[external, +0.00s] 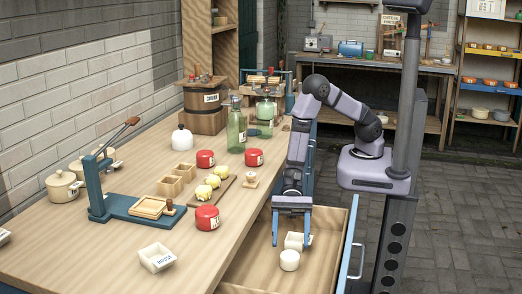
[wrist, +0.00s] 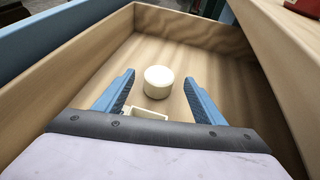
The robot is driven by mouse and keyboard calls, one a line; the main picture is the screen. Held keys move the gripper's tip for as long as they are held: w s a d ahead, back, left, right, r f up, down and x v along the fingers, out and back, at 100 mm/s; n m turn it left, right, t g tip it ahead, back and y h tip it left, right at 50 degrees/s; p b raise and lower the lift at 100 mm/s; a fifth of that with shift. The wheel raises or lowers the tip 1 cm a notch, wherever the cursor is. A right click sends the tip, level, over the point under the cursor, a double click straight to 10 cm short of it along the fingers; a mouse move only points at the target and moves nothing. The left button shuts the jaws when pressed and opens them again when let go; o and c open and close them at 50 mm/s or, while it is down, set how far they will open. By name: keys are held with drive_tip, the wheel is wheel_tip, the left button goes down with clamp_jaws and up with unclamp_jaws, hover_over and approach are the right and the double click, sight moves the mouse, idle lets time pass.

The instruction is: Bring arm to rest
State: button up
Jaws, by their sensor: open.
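My gripper (external: 291,226) hangs pointing down over the open wooden drawer (external: 338,228) at the counter's right side. Its blue fingers are apart, and they also show in the wrist view (wrist: 160,98) with nothing clamped between them. A round cream-white piece (external: 289,260) lies in the drawer; in the wrist view (wrist: 158,82) it sits ahead of and between the fingertips. A small white box-like dish (external: 295,241) is just below the fingers, and only its edge shows in the wrist view (wrist: 150,115).
The drawer walls surround the gripper closely. The counter (external: 105,255) to the left holds red tins (external: 207,217), a green bottle (external: 236,130), a blue press (external: 125,205), a labelled white dish (external: 157,258) and wooden boxes (external: 170,186). Paved floor (external: 450,215) on the right is clear.

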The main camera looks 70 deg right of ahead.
drive_tip(key=shift+w+d+r, duration=0.15)
drive_tip(key=shift+d+r, duration=0.15)
drive_tip(key=shift+d, duration=0.35)
drive_tip(key=s+d+r+n+g+h+p, duration=0.2)
drive_tip(key=d+r+n+h+p, duration=0.2)
drive_tip(key=d+r+n, duration=0.65)
drive_tip(key=w+d+r+n+t+h+p, duration=0.2)
drive_tip(key=d+h+p, duration=0.1)
drive_tip(key=d, duration=0.8)
drive_tip(key=w+d+r+n+t+h+p, duration=0.1)
drive_tip(key=d+r+n+h+p, duration=0.15)
drive_tip(key=d, duration=0.85)
drive_tip(key=w+d+r+n+t+h+p, duration=0.1)
drive_tip(key=w+d+r+t+h+p, duration=0.2)
drive_tip(key=d, duration=0.8)
wheel_tip(320, 180, down, 23)
drive_tip(key=s+g+b, duration=0.1)
drive_tip(key=b, duration=2.2)
drive_tip(key=shift+s+f+h, duration=0.15)
drive_tip(key=shift+f+h, duration=0.05)
drive_tip(key=shift+h, duration=0.15)
drive_tip(key=shift+d, duration=0.1)
